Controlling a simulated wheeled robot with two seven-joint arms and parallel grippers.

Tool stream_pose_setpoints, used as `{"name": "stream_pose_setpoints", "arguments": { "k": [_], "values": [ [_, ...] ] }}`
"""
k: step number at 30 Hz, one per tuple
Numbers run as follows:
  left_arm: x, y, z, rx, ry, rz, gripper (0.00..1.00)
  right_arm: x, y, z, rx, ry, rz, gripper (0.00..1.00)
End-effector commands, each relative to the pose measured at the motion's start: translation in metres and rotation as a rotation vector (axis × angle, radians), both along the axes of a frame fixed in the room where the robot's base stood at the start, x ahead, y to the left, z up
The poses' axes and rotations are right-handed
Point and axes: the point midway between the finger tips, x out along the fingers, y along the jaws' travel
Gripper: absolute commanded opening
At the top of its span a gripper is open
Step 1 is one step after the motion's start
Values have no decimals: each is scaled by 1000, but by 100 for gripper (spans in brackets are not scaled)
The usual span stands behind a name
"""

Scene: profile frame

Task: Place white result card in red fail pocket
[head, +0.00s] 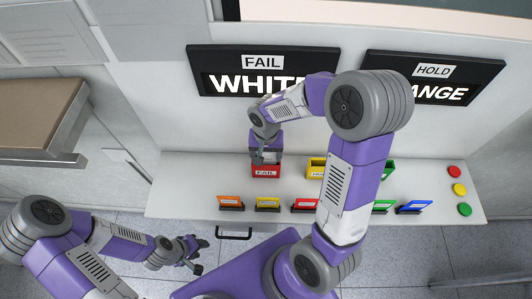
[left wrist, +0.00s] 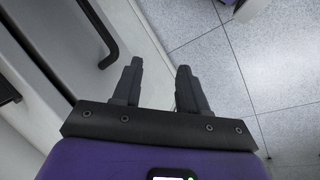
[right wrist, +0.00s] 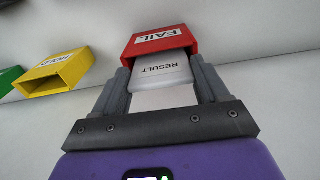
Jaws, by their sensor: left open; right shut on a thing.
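The white result card (right wrist: 160,72) shows in the right wrist view, its upper end at the mouth of the red fail pocket (right wrist: 160,40). How deep it sits in the pocket is hard to tell. My right gripper (right wrist: 160,80) is shut on the card, one finger at each side. In the head view the red fail pocket (head: 265,171) stands on the white counter, with my right gripper (head: 265,157) just above it and hiding the card. My left gripper (head: 194,251) is open and empty, low in front of the counter; it also shows in the left wrist view (left wrist: 158,70).
A yellow hold pocket (head: 317,167) stands right of the red one, with a green pocket (head: 389,168) beyond. Several coloured cards in holders line the counter's front (head: 185,190). Red, yellow and green buttons (head: 459,189) sit at its right end. FAIL and HOLD screens hang behind.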

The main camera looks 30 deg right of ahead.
Motion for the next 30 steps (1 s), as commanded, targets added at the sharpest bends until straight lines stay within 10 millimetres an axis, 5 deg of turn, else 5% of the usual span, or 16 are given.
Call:
{"name": "stream_pose_setpoints", "arguments": {
  "k": [7,8,13,24,30],
  "values": [
    [0,0,-5,0,0,0,43,0,0,-4,-1,-1,0,44],
    [0,0,-5,0,0,0,43,0,0,-4,0,0,0,75],
    [0,0,-3,0,0,0,43,0,0,-3,0,0,0,99],
    [0,0,2,0,0,0,43,0,0,2,0,0,0,99],
    [0,0,4,0,0,0,43,1,0,38,0,-7,0,99]
  ]
}}
